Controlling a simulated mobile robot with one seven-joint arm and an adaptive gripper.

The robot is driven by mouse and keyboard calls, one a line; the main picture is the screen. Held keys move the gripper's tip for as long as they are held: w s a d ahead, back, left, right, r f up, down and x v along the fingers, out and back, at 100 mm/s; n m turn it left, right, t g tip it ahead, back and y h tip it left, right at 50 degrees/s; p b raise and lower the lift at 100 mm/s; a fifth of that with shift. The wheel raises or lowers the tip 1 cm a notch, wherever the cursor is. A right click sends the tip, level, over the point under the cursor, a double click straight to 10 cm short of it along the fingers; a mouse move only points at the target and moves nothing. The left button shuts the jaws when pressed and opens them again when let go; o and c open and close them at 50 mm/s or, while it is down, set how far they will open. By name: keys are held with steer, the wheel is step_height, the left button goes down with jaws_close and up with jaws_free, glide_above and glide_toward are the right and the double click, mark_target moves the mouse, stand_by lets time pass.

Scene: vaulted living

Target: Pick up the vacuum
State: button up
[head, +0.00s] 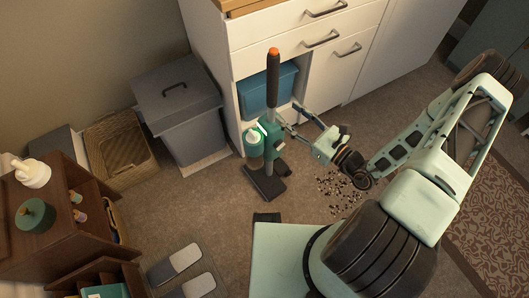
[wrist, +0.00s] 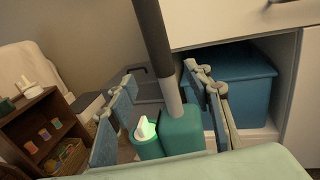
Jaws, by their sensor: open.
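The vacuum (head: 271,134) stands upright on the carpet in front of the white cabinet. It has a dark handle with an orange tip, a teal body with a clear bin, and a flat dark floor head. My gripper (head: 287,130) reaches it from the right at body height. In the wrist view, the vacuum's teal body and grey tube (wrist: 168,70) stand between the two fingers of my gripper (wrist: 165,100). The fingers are spread apart, one on each side. I cannot tell whether either finger touches the vacuum.
A blue bin (head: 267,89) sits in the cabinet's open bay behind the vacuum. A grey lidded bin (head: 184,120) and wicker basket (head: 120,148) stand left. Dark crumbs (head: 339,190) lie on the carpet. Slippers (head: 176,265) lie front left by a wooden shelf (head: 60,225).

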mark_target(276, 100)
steer(key=x, duration=0.3)
steer(key=shift+w+a, duration=0.1)
steer(key=shift+r+b+x, duration=0.25)
steer(key=shift+b+x, duration=0.15)
steer(key=shift+x, duration=0.95)
steer(key=shift+r+b+x, duration=0.2)
steer(key=shift+b+x, duration=0.15)
steer(key=shift+x, duration=1.05)
steer(key=shift+w, duration=0.1)
steer(key=shift+c, duration=0.5)
steer(key=c, duration=1)
steer(key=shift+r, duration=0.15)
jaws_close()
steer(key=shift+r, duration=0.1)
